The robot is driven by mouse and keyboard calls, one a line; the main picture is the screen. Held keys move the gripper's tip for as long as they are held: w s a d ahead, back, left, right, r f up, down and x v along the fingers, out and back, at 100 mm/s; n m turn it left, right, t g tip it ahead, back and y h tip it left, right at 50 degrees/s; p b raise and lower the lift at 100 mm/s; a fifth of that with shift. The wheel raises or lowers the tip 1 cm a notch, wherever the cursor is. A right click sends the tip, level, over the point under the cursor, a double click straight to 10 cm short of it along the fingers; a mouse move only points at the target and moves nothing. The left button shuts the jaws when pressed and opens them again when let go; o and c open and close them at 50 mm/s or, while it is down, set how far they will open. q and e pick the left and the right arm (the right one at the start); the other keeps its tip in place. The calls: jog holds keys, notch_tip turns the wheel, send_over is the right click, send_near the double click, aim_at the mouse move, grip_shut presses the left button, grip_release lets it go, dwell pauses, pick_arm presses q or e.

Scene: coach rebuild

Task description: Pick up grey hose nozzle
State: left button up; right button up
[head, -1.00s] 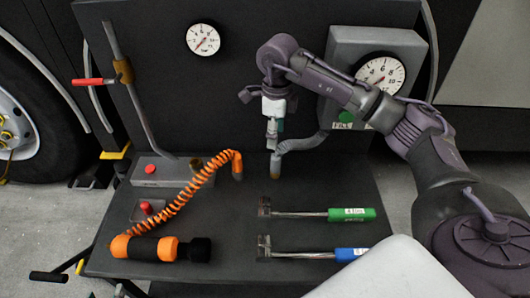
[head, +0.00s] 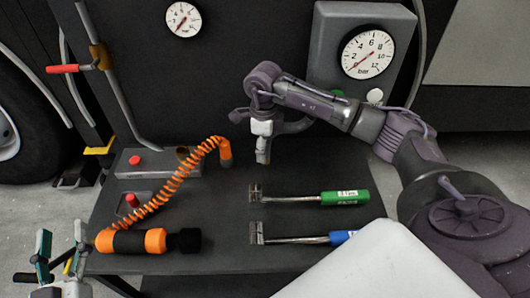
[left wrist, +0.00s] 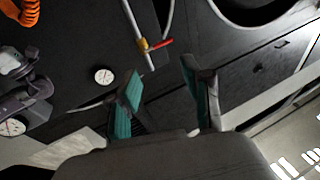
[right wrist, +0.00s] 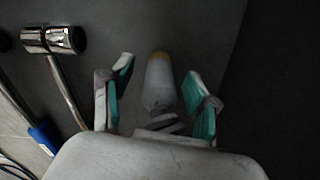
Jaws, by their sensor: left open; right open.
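The grey hose nozzle (right wrist: 159,82), with a yellowish tip, lies between the two parted fingers of my right gripper (right wrist: 152,88) in the right wrist view. The gripper is open, with a visible gap on each side of the nozzle. In the head view my right gripper (head: 262,146) points down at the back middle of the dark bench and largely hides the nozzle. The grey hose (head: 296,127) runs behind it towards the gauge box. My left gripper (head: 60,258) is open and empty at the lower left, beside the bench; its parted fingers also show in the left wrist view (left wrist: 163,88).
Green-handled (head: 345,197) and blue-handled (head: 342,237) metal-headed tools lie on the bench (head: 225,262) in front of my right gripper. An orange coiled hose (head: 170,187) with an orange-black handle (head: 130,241) is at left. The gauge box (head: 325,60) stands behind.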

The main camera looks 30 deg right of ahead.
notch_tip(320, 180, down, 2)
jog(key=shift+f, duration=0.1)
pick_arm(q)
jog(key=r+t, duration=0.1)
jog(key=r+t+h, duration=0.1)
jog(key=r, duration=0.1)
jog(key=shift+s+d+r, duration=0.15)
jog(key=shift+s, duration=0.25)
pick_arm(e)
jog(key=shift+f, duration=0.1)
grip_shut()
